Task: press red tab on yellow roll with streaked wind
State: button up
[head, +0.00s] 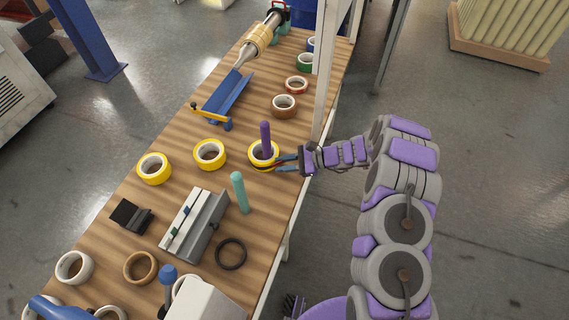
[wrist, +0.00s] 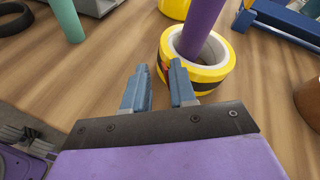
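A yellow roll (head: 253,160) sits around an upright purple post (head: 265,136) on the bench. In the wrist view this roll (wrist: 218,73) shows dark bands on its near side and a small red patch (wrist: 166,68), partly hidden by my right finger. My gripper (head: 275,163) is beside the roll's right side, fingers apart and empty, pointing at it. In the wrist view its fingertips (wrist: 158,70) are close to the roll; I cannot tell whether they touch it. Two other yellow rolls, one in the middle (head: 201,163) and one at left (head: 146,176), lie on the bench.
A teal post (head: 240,192) and a grey metal holder (head: 205,228) stand nearer. Brown (head: 284,111) and red (head: 296,90) rolls and a blue tray with a yellow bar (head: 226,96) lie farther back. A white upright (head: 326,85) stands at the bench's right edge.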

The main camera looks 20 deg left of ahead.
jog(key=shift+r, duration=0.1)
jog(key=p+v, duration=0.3)
jog(key=v, duration=1.4)
jog(key=shift+d, duration=0.2)
jog(key=shift+o, duration=0.2)
jog(key=shift+w, duration=0.1)
